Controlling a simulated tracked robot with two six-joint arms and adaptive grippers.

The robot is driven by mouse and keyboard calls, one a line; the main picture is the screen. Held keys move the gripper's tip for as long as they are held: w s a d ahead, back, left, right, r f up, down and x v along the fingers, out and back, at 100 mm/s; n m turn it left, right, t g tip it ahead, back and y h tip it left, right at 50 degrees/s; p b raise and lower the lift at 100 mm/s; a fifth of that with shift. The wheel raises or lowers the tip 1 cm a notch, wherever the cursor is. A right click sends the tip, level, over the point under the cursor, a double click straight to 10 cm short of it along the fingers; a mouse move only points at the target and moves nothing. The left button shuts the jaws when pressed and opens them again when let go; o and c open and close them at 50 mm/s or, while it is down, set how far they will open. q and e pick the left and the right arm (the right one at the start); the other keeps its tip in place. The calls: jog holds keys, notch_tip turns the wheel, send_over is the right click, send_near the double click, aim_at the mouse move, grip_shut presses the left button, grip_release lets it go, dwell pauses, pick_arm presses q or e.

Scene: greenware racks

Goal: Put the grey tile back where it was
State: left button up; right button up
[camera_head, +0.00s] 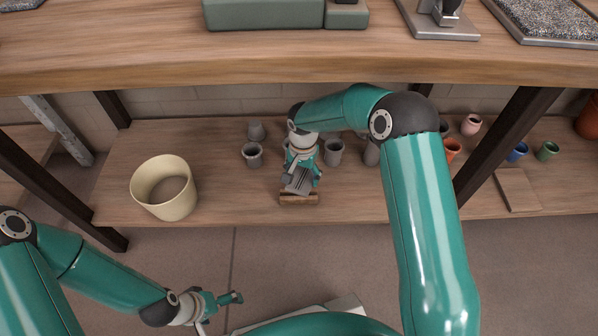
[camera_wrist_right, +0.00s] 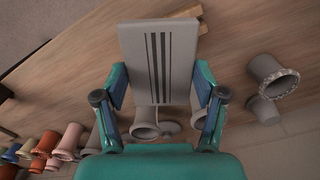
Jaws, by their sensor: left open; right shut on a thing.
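The grey tile (camera_head: 299,184) is held in my right gripper (camera_head: 301,179) over the lower shelf. In the right wrist view the grey tile (camera_wrist_right: 158,45) has several dark stripes down its middle, and the fingers of my right gripper (camera_wrist_right: 160,84) press on its two side edges. A small wooden block or rack (camera_head: 300,199) sits just under the tile near the shelf's front edge; part of this wooden piece (camera_wrist_right: 186,13) shows behind the tile's far end. I cannot tell whether tile and wood touch. My left gripper (camera_head: 224,302) is open and empty above the floor, lower left.
Several grey cups, one of them here (camera_head: 252,155), stand around my right gripper on the lower shelf (camera_head: 240,205). A cream bucket (camera_head: 185,202) stands left. Coloured cups and a flat wooden board (camera_head: 517,190) are at right.

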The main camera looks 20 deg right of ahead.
aim_at(299, 187)
jog(key=shift+w+a+f+b, duration=0.15)
jog(key=shift+a+f+b, duration=0.25)
jog(key=shift+f, duration=0.4)
jog(key=shift+a+f+b, duration=0.1)
jog(key=shift+f+b, duration=1.2)
jog(key=shift+f, duration=1.1)
jog(key=shift+f+b, duration=0.45)
jog(key=shift+f, duration=0.1)
jog(key=o, duration=1.4)
